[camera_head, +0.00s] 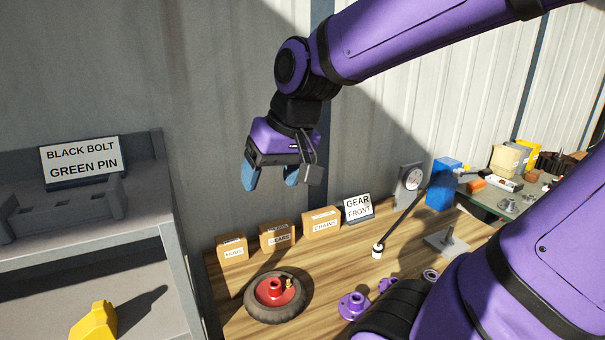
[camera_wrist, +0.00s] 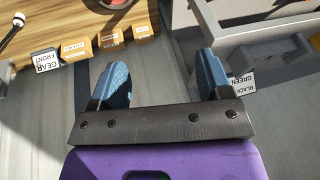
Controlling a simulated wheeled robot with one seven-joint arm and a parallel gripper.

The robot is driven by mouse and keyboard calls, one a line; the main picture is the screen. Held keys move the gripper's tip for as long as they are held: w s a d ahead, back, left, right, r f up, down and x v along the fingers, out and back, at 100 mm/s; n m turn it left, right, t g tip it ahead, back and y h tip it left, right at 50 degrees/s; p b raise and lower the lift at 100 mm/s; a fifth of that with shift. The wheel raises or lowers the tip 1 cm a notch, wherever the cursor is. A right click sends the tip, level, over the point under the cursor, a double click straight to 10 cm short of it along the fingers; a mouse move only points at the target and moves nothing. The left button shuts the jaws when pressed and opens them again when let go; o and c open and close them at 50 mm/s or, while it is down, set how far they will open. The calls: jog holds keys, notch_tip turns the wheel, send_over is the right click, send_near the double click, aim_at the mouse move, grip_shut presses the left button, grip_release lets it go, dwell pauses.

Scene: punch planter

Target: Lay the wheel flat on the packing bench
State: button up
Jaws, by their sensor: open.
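The wheel (camera_head: 276,297) has a dark tyre and a red hub. In the head view it lies flat on the wooden packing bench (camera_head: 237,322), near its left end. A part of the wheel also shows at the top edge of the wrist view (camera_wrist: 116,4). My gripper (camera_head: 270,178) is raised well above the bench, in front of the grey wall. Its blue fingers are apart with nothing between them, as the wrist view also shows (camera_wrist: 158,85). The gripper is clear of the wheel.
Several cardboard boxes (camera_head: 321,222) and a "GEAR FRONT" sign (camera_head: 358,208) line the bench's back. Purple flanged parts (camera_head: 353,305) lie right of the wheel. A grey shelf (camera_head: 85,262) with a "BLACK BOLT GREEN PIN" sign (camera_head: 82,160) and a yellow part (camera_head: 95,322) stands left.

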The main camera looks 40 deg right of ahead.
jog(key=s+r+n+t+h, duration=0.1)
jog(key=s+r+n, duration=0.1)
jog(key=s, duration=0.5)
jog(key=shift+s+r+h, duration=0.2)
jog(key=shift+h, duration=0.1)
jog(key=shift+c, duration=0.3)
